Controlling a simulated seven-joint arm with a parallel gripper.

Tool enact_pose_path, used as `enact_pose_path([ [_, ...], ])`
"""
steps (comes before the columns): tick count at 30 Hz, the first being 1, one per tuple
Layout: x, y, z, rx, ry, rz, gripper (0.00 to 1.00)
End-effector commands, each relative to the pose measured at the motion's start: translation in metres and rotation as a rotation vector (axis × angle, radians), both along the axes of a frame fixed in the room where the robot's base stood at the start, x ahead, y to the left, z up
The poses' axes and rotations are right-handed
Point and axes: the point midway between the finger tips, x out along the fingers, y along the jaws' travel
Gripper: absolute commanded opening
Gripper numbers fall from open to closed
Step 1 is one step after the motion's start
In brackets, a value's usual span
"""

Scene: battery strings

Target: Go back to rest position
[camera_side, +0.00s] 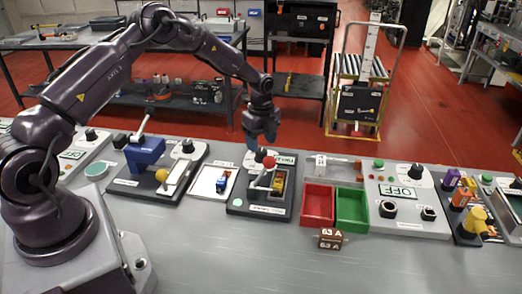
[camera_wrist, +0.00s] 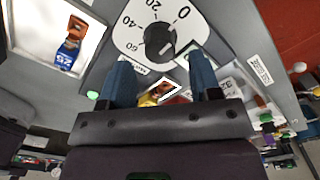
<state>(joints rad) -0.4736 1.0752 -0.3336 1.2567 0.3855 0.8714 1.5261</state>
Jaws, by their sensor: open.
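My gripper (camera_side: 262,138) hangs fingers-down above a dark station (camera_side: 250,207) near the middle of the bench. That station has a red-knobbed lever (camera_side: 269,162), a black dial and a slot with a yellowish item in it. In the wrist view my gripper (camera_wrist: 160,90) shows two blue fingers spread apart with nothing held between them. The black dial (camera_wrist: 160,42) with its numbered scale lies beyond the fingertips. A yellow and red part (camera_wrist: 152,97) shows between the fingers, partly hidden by the gripper body.
A blue battery (camera_side: 221,184) lies on a white pad left of the station. Red (camera_side: 317,206) and green (camera_side: 352,209) bins stand to the right, with a brown "63 A" block (camera_side: 331,238) in front. More panels line the bench on both sides. The front bench surface (camera_side: 230,260) is clear.

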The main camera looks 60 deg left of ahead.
Motion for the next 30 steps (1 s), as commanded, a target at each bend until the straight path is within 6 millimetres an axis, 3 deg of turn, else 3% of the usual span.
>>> enact_pose_path([
  [4, 0.000, -0.001, 0.002, 0.002, -0.002, 0.002, 0.57],
  [7, 0.000, -0.005, 0.019, 0.013, -0.013, 0.026, 0.57],
  [11, -0.005, -0.021, 0.069, 0.047, -0.050, 0.116, 0.57],
  [14, -0.019, -0.038, 0.118, 0.072, -0.092, 0.229, 0.57],
  [21, -0.077, -0.076, 0.215, 0.083, -0.211, 0.536, 0.57],
  [27, -0.144, -0.102, 0.269, 0.020, -0.315, 0.817, 0.57],
  [30, -0.181, -0.114, 0.285, -0.039, -0.358, 0.958, 0.57],
])
